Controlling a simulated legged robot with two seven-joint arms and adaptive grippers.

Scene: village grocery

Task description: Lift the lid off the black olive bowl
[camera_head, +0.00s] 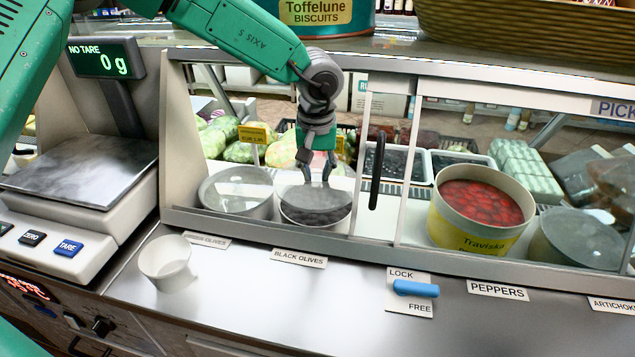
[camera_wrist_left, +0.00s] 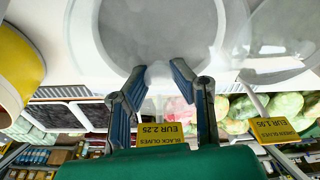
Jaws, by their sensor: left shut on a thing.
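The black olive bowl (camera_head: 317,222) stands in the glass case behind the BLACK OLIVES label. Its round, greyish see-through lid (camera_head: 313,198) is over the top, with dark olives showing below. In the left wrist view the lid (camera_wrist_left: 160,28) is a pale disc at the top middle. My left gripper (camera_head: 317,182) reaches down from above. I cannot tell whether the lid still touches the rim. My right gripper is not in view.
A lidded bowl (camera_head: 236,205) stands close on the left. A black door handle (camera_head: 377,170) and frame are close on the right, then an open tub of red peppers (camera_head: 482,202). A white cup (camera_head: 166,262) and blue lock lever (camera_head: 415,289) are on the front counter.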

